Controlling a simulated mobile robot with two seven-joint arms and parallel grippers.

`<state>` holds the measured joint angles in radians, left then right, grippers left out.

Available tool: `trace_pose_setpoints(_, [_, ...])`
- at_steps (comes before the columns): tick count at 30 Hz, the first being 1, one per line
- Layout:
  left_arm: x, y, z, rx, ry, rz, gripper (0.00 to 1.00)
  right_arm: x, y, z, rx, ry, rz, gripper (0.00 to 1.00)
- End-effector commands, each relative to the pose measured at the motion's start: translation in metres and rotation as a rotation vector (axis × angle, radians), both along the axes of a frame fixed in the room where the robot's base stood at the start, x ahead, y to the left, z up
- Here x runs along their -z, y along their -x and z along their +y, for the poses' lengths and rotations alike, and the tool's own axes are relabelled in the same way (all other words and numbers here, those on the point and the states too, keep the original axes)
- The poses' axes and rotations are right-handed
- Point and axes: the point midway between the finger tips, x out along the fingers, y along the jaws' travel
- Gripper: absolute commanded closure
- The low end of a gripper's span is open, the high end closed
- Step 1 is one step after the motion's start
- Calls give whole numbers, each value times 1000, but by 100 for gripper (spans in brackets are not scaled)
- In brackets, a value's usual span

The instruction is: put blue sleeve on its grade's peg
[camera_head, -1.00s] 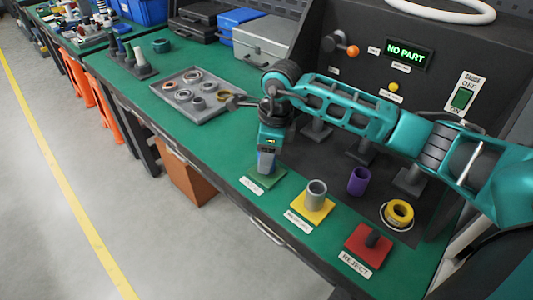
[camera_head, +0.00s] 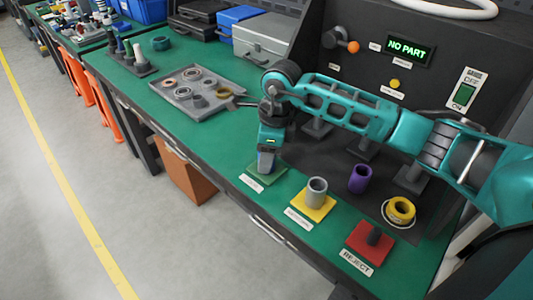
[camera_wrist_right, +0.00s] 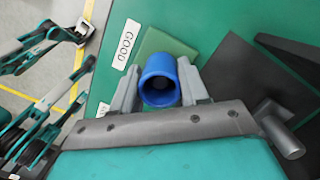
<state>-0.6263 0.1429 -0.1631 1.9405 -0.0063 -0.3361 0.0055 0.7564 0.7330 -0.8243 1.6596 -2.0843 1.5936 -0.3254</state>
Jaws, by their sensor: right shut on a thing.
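The blue sleeve (camera_wrist_right: 160,88) is between the two fingers of my right gripper (camera_wrist_right: 160,92), which is shut on it. In the wrist view its open end faces the camera, and something dark shows inside. The green plate (camera_wrist_right: 177,44) with the GOOD label (camera_wrist_right: 125,45) lies just beyond the sleeve. In the head view my right gripper (camera_head: 267,160) points down over the green plate (camera_head: 272,178). The plate's peg is hidden, and I cannot tell whether the sleeve is around it. My left gripper is not in view.
A yellow plate (camera_head: 323,211) bears a grey sleeve (camera_head: 316,190). A red REJECT plate (camera_head: 363,246) has a dark peg (camera_head: 374,235). A purple sleeve (camera_head: 360,179) and a yellow roll (camera_head: 400,209) stand at right. A grey parts tray (camera_head: 213,107) lies further left. The display (camera_head: 408,50) reads NO PART.

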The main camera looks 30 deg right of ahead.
Motion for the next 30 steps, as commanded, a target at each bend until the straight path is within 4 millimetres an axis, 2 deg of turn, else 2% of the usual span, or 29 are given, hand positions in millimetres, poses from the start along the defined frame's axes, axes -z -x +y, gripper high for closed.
trace_pose_setpoints(18, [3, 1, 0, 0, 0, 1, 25, 1, 0, 0, 0, 1, -1, 100])
trace_pose_setpoints(19, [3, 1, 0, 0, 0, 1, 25, 2, 0, 0, 0, 0, 0, 55])
trace_pose_setpoints(28, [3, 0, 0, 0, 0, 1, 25, 2, 0, 0, 0, 0, 0, 27])
trace_pose_setpoints(30, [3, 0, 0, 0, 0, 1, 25, 2, 0, 0, 0, 0, 0, 26])
